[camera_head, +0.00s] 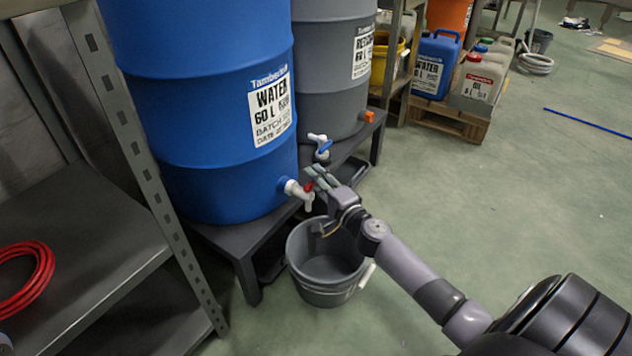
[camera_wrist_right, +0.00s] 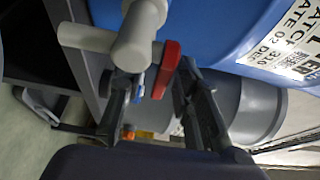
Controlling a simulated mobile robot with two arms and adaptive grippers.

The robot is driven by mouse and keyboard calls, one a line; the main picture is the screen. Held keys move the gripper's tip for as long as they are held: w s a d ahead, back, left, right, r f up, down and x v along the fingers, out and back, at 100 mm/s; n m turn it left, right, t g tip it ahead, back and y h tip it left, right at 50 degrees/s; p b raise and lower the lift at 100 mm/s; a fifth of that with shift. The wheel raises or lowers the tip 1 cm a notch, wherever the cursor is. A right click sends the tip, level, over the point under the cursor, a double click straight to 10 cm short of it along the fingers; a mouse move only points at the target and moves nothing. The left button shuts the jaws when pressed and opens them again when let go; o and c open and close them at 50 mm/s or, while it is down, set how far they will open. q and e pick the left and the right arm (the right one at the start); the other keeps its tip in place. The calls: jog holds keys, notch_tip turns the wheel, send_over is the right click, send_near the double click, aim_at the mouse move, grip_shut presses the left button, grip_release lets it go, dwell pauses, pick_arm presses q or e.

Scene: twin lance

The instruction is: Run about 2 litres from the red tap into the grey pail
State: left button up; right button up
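The red tap has a white body (camera_head: 298,190) low on the blue water drum (camera_head: 225,110) and a red lever (camera_head: 309,187). Its spout points down and shows just above the back left rim of the grey pail (camera_head: 322,290) in the head view. The pail stands on the floor and its visible inside looks empty; no stream shows. My right gripper (camera_head: 318,178) is at the tap. In the right wrist view the red lever (camera_wrist_right: 168,68) lies between the spread fingers of my right gripper (camera_wrist_right: 158,95); I cannot tell whether either touches it. My left gripper is out of view.
A grey drum (camera_head: 330,80) with a blue-handled tap (camera_head: 322,146) stands behind on the same dark stand (camera_head: 225,235). A metal shelf with a red hose coil (camera_head: 25,280) is at the left. Canisters stand on a pallet (camera_head: 445,118) at the back.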

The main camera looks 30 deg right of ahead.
jog(key=shift+w, duration=0.1)
jog(key=shift+c, duration=0.4)
grip_shut()
